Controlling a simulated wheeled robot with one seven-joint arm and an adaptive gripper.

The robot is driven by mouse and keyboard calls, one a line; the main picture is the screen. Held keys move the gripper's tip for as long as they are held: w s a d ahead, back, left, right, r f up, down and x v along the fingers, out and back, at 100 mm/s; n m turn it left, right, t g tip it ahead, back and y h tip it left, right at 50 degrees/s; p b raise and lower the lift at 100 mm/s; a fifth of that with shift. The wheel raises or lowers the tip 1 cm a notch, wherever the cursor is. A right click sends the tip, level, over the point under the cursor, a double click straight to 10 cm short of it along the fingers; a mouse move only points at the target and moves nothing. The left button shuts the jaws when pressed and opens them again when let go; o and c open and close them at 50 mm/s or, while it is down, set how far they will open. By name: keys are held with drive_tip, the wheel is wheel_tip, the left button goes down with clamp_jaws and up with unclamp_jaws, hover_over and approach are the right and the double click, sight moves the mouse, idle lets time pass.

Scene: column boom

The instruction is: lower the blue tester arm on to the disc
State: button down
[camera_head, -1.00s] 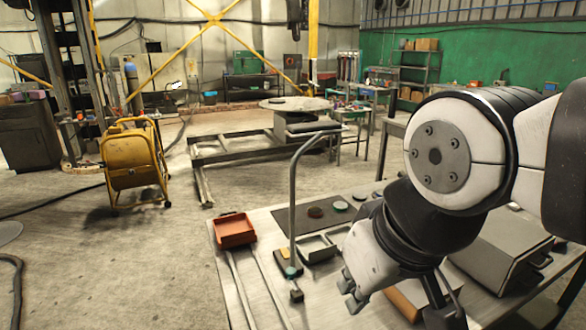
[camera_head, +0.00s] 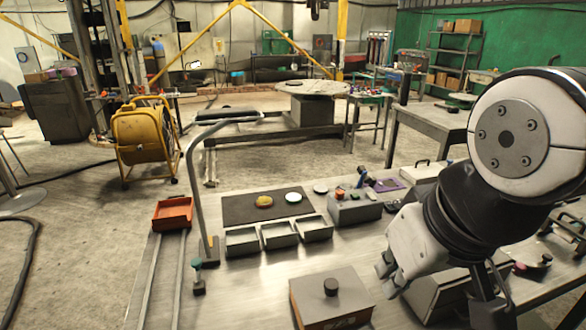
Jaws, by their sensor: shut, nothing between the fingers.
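A small blue upright part (camera_head: 361,175), which looks like the tester arm, stands raised at the back of a grey box (camera_head: 356,208) on the metal table. The box top carries small coloured parts, too small to make out. Two pale discs show nearby: one (camera_head: 293,197) on the dark mat and one (camera_head: 320,188) beside the mat. I cannot tell which disc belongs to the tester. My gripper (camera_head: 386,277) is shut and empty, in front of and a little right of the grey box, apart from it in the picture.
A yellow piece (camera_head: 264,201) lies on the dark mat (camera_head: 233,209). Open grey trays (camera_head: 279,235) stand before it. A knobbed box (camera_head: 330,308) is at the front. A curved post (camera_head: 194,190) and an orange tray (camera_head: 173,212) are left. Bare table lies between.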

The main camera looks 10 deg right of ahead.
drive_tip(key=w+a+f+m+y+b, duration=0.1)
drive_tip(key=w+f+m+y+b, duration=0.1)
drive_tip(key=w+m, duration=0.3)
drive_tip(key=w+a+f+m+y+b, duration=0.2)
drive_tip(key=w+m, duration=0.2)
drive_tip(key=w, duration=0.2)
drive_tip(key=w+d+f+m+t+y+b, duration=0.1)
drive_tip(key=w+d+m, duration=0.2)
drive_tip(key=w+m, duration=0.3)
drive_tip(key=w+d+f+m+t+y+b, duration=0.1)
drive_tip(key=w+d+f+m+t+b, duration=0.15)
drive_tip(key=w, duration=0.55)
drive_tip(key=w+d+f+m+t+h+b, duration=0.1)
drive_tip(key=w+d+f+m, duration=0.2)
drive_tip(key=d+m, duration=0.3)
drive_tip(key=w+d+f+m+t+h+b, duration=0.1)
drive_tip(key=w+d+f+m+h, duration=0.1)
drive_tip(key=d+m, duration=0.4)
drive_tip(key=w+d+f+m+t+h, duration=0.2)
drive_tip(key=w+d+f+m, duration=0.2)
drive_tip(key=d, duration=0.8)
drive_tip(key=shift+w+d+f+m+b, duration=0.2)
drive_tip(key=shift+w+f+m+b, duration=0.2)
drive_tip(key=shift+w+m, duration=0.5)
